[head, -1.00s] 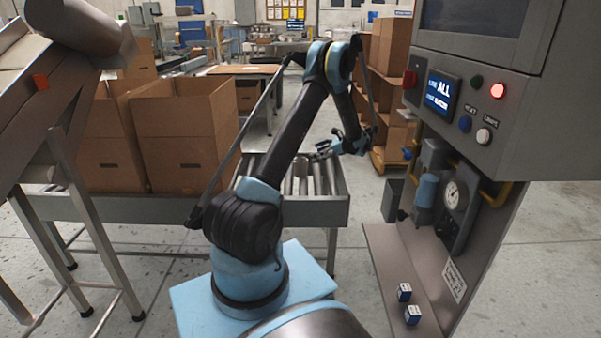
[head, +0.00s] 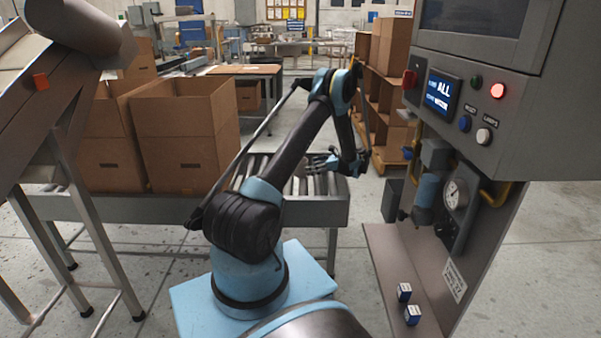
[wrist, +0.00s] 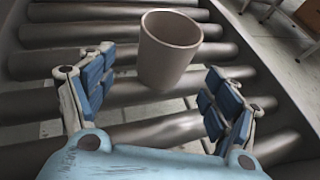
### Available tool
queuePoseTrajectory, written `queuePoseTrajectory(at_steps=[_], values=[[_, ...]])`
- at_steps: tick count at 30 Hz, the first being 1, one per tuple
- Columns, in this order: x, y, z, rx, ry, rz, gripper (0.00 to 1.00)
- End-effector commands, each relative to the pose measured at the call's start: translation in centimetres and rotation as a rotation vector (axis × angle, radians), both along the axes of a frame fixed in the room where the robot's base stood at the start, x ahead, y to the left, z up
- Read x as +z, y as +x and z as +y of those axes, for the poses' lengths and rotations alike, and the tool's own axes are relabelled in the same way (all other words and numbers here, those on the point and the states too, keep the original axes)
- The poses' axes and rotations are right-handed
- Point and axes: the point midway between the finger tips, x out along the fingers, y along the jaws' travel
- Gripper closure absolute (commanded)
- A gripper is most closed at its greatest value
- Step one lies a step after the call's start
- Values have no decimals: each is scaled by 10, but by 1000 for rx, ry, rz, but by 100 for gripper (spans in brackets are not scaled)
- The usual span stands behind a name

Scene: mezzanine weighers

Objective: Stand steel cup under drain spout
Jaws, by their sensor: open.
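The steel cup (wrist: 168,55) stands upright on the roller conveyor (wrist: 60,105) in the wrist view. It is a plain grey, slightly tapered cup with its open mouth up. My gripper (wrist: 160,72) is open, its blue-padded fingers to the left and right of the cup's near side, with no clear contact. In the head view my gripper (head: 325,163) is low over the conveyor's right end, and the cup is hard to make out there. The blue-bowled filter unit (head: 427,190) hangs on the machine at right. I cannot clearly tell a drain spout on it.
The machine's lower shelf (head: 408,270) carries two small blue-and-white boxes (head: 408,303) near its front edge. A pressure gauge (head: 454,194) and yellow pipe sit beside the filter. Cardboard boxes (head: 180,150) fill the conveyor's left part. Open floor lies between conveyor and machine.

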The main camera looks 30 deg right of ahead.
Motion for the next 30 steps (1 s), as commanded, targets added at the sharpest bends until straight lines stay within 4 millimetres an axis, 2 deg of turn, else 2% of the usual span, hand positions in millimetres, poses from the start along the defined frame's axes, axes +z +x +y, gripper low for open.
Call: queuePoseTrajectory(at_steps=[3, 14, 23, 30], values=[[-6, 12, 9, 0, 0, 0, 19], [-14, 29, 19, 1, 0, 0, 19], [-28, 59, 37, 0, -1, -1, 19], [-30, 62, 39, 0, 0, 0, 19]])
